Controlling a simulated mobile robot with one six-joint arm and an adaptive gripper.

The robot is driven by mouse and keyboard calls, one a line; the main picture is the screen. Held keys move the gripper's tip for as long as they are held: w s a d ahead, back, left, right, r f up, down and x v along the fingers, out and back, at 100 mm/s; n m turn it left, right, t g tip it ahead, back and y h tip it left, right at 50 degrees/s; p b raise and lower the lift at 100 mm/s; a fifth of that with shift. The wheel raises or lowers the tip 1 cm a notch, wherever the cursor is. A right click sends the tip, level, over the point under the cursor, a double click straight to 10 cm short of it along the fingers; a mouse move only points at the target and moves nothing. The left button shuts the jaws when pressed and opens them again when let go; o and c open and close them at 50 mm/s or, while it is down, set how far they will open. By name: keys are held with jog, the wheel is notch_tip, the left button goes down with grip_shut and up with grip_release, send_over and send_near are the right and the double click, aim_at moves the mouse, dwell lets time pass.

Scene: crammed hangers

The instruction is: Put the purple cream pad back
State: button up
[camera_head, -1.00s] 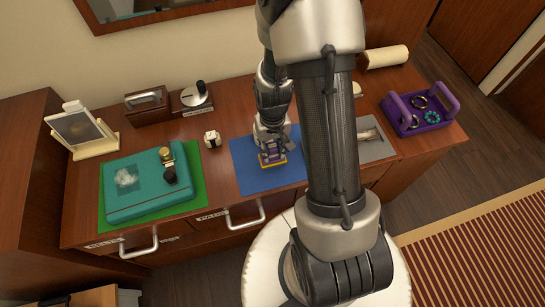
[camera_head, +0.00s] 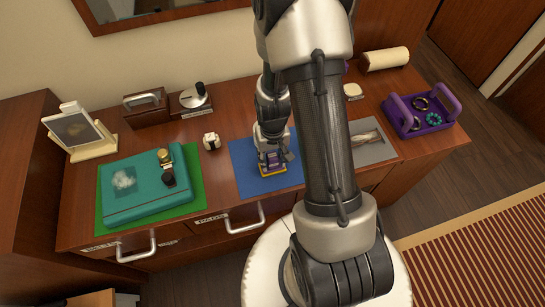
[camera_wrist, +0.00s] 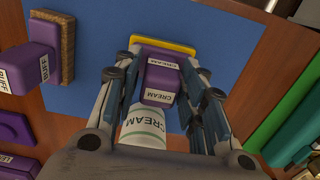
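The purple cream pad (camera_head: 272,162) stands upright on the blue mat (camera_head: 245,182), with a yellow base (camera_head: 272,174) underneath. In the wrist view, the purple handle (camera_wrist: 160,82) with its CREAM labels shows between my fingers. My gripper (camera_head: 274,155) points down at the pad, its fingers spread on either side of it. My gripper also shows in the wrist view (camera_wrist: 164,60); its fingers look apart from the handle, though contact is hard to judge. A white jar (camera_wrist: 143,128) labelled CREAM stands close beside the pad, partly hidden by my gripper.
A purple BUFF pad (camera_wrist: 35,65) with a brown base is left in the wrist view. A teal box (camera_head: 145,190) with watches lies on the green mat (camera_head: 195,180). A purple tray (camera_head: 420,125) with bracelets is at the right. A small white item (camera_head: 211,140) stands left of the blue mat.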

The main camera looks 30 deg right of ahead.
jog(key=shift+o, duration=0.8)
